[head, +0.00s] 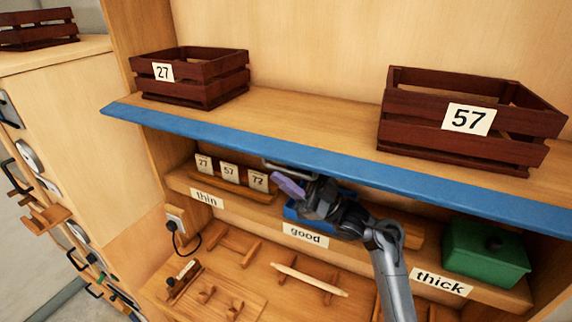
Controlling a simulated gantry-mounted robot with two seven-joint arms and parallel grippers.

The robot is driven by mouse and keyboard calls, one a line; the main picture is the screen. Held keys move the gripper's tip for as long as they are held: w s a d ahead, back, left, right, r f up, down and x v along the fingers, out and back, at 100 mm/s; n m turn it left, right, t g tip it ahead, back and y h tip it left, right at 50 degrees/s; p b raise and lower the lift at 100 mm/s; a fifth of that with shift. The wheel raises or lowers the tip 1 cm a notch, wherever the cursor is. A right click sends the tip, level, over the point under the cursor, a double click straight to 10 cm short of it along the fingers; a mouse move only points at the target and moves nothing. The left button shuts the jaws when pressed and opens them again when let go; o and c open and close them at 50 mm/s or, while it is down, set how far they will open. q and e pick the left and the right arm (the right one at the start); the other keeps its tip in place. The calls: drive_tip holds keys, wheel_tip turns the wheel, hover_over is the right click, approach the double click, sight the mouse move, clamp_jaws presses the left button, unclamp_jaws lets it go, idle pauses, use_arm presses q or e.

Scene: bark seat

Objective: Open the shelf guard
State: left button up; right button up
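A long blue strip (330,160), which looks like the shelf guard, runs along the front edge of the upper shelf. My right gripper (298,190) is below this strip, in front of the lower shelf near the "good" label. A purple piece (287,185) shows at its tip; I cannot tell whether it is part of the gripper or a separate thing. The fingers are small and partly hidden, so their opening is unclear. A pale metal bar (285,165) shows just behind and above the gripper. My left gripper is out of view.
Dark wooden crates marked 27 (215,88) and 57 (420,105) stand on the upper shelf. The lower shelf holds a card rack (232,186), a blue tray (295,215) around my gripper and a green lidded box (490,255). Wooden holders stand on the worktop below.

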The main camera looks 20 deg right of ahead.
drive_tip(key=shift+w+a+r, duration=0.1)
drive_tip(key=shift+a+r, duration=0.15)
